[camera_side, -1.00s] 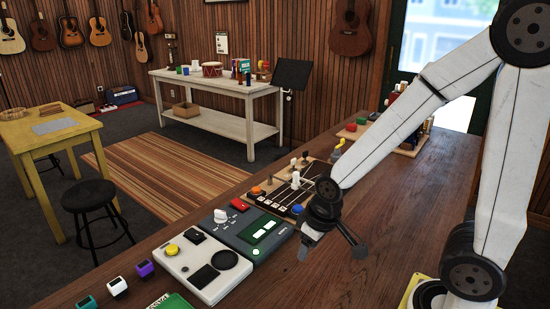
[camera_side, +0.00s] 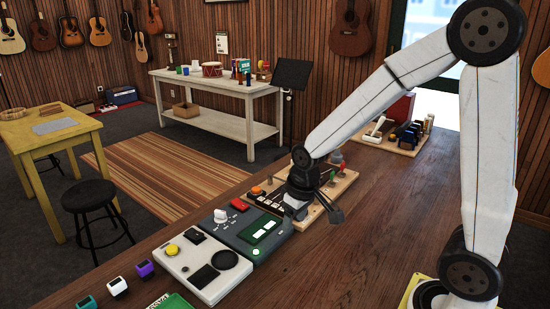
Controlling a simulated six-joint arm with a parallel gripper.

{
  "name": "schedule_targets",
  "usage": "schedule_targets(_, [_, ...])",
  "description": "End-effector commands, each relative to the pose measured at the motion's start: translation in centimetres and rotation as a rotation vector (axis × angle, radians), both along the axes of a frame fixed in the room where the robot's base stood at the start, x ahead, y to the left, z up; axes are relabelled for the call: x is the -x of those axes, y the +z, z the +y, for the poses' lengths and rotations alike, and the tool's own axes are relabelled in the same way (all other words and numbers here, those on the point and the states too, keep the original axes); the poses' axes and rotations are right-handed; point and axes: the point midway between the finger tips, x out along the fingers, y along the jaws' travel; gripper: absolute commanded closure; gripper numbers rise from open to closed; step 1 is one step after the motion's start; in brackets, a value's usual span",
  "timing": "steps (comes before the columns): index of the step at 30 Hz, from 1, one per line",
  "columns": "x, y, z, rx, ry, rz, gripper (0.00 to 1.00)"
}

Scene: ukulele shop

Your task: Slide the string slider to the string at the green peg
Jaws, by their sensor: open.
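The string board (camera_side: 348,180) is a light wooden base with dark strips and strings, lying on the counter. My gripper (camera_side: 313,212) is over its near right part, with its fingers spread apart and nothing seen between them. An orange knob (camera_side: 256,190) shows at the board's left end. The white string slider is hidden behind my gripper and wrist.
A dark grey device with a green screen (camera_side: 264,229) and a light grey box (camera_side: 203,268) sit on the counter (camera_side: 355,250) just left of my gripper. Another wooden board with several small items (camera_side: 402,138) is farther back. The counter to the right is clear.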

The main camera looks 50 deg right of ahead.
Motion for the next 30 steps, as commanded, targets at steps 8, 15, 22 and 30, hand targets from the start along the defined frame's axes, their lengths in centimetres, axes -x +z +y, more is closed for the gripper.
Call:
schedule_targets(8, [-5.8,2.2,-5.3,0.001,-0.044,0.058,0.36])
schedule_targets(15, [-9.4,3.9,-10.5,-0.007,-0.077,0.108,0.36])
schedule_targets(22, [-11.5,5.4,-15.5,-0.019,-0.107,0.15,0.36])
schedule_targets(30, [-12.3,6.2,-18.4,-0.029,-0.12,0.175,0.36])
